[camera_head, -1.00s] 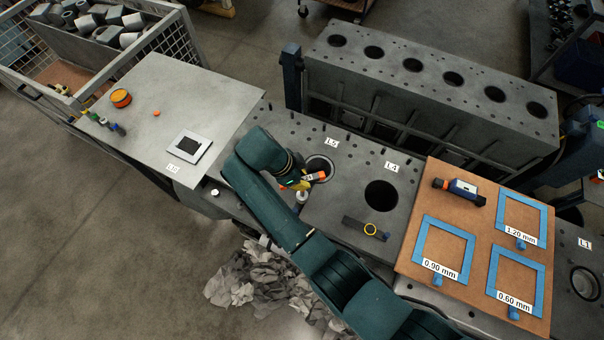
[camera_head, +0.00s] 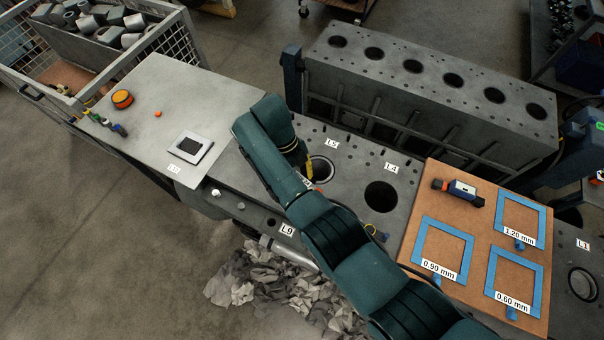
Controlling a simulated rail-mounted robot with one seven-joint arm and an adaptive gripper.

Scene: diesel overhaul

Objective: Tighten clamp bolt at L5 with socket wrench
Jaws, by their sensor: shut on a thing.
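The L5 label (camera_head: 331,144) lies on the grey deck, behind a round bore (camera_head: 322,170) with a pale rim. My gripper (camera_head: 309,172) is at the left edge of this bore, mostly hidden behind my arm; a yellow part of it shows. It is shut on the socket wrench (camera_head: 309,184), of which only a small reddish-orange bit shows beside my arm. The clamp bolt at L5 cannot be made out, and I cannot tell whether the socket touches it.
The L4 bore (camera_head: 381,196) is open to the right. A brown board (camera_head: 480,220) holds blue frames and a blue-black tool (camera_head: 460,190). A grey plate (camera_head: 180,100) carries a square pad and an orange round object (camera_head: 122,98). Crumpled rags (camera_head: 270,280) lie below the L9 label (camera_head: 287,230).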

